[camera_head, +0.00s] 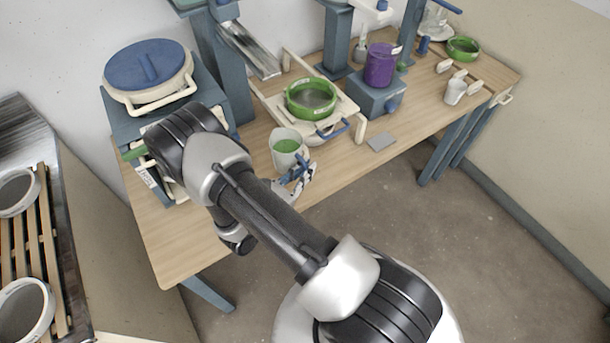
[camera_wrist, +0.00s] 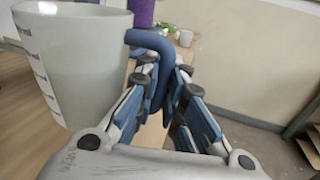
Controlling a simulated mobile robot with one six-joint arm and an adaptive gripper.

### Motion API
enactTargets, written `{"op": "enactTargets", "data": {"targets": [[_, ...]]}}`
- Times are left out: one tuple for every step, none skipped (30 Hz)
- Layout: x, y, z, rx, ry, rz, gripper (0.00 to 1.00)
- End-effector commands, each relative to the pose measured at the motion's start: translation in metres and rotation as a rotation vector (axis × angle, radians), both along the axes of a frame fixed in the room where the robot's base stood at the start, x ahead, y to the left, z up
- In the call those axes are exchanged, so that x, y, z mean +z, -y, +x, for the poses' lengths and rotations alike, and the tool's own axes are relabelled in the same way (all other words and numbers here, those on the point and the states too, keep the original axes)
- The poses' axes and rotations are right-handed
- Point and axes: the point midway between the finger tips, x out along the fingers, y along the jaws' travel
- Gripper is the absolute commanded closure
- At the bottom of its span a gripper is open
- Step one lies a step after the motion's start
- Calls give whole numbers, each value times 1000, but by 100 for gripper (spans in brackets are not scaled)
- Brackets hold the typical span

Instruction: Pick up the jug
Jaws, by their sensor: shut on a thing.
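The jug (camera_head: 287,152) is pale, with green contents, and is upright near the front edge of the wooden table. In the wrist view the jug (camera_wrist: 75,60) fills the left side, with dark measuring marks on its wall and a blue handle (camera_wrist: 150,40). My gripper (camera_head: 297,174) is at the jug's front right side. In the wrist view the fingers of my gripper (camera_wrist: 166,85) are closed around the lower part of the handle. I cannot tell whether the jug's base touches the table.
A green sieve (camera_head: 311,98) sits on a cream frame behind the jug. A purple container (camera_head: 380,66) stands on a blue-grey block to the right. A lidded bucket (camera_head: 148,72) is at the left. A small grey tile (camera_head: 381,142) lies on otherwise clear tabletop.

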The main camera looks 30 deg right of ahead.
Motion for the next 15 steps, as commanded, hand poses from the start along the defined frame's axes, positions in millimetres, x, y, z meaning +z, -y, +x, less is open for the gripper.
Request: {"op": "enactTargets", "data": {"targets": [[11,0,1,0,4,-1,100],[14,0,1,0,5,-2,100],[19,0,1,0,5,-2,100],[23,0,1,0,4,-1,100],[27,0,0,0,4,-1,100],[32,0,0,0,5,-2,100],[35,0,1,0,5,0,100],[39,0,1,0,5,0,100],[43,0,0,0,4,-1,100],[46,0,0,0,4,-2,100],[49,0,1,0,4,-1,100],[53,0,1,0,4,-1,100],[56,0,1,0,4,-1,100],[59,0,0,0,4,-2,100],[62,0,0,0,3,-1,100]]}}
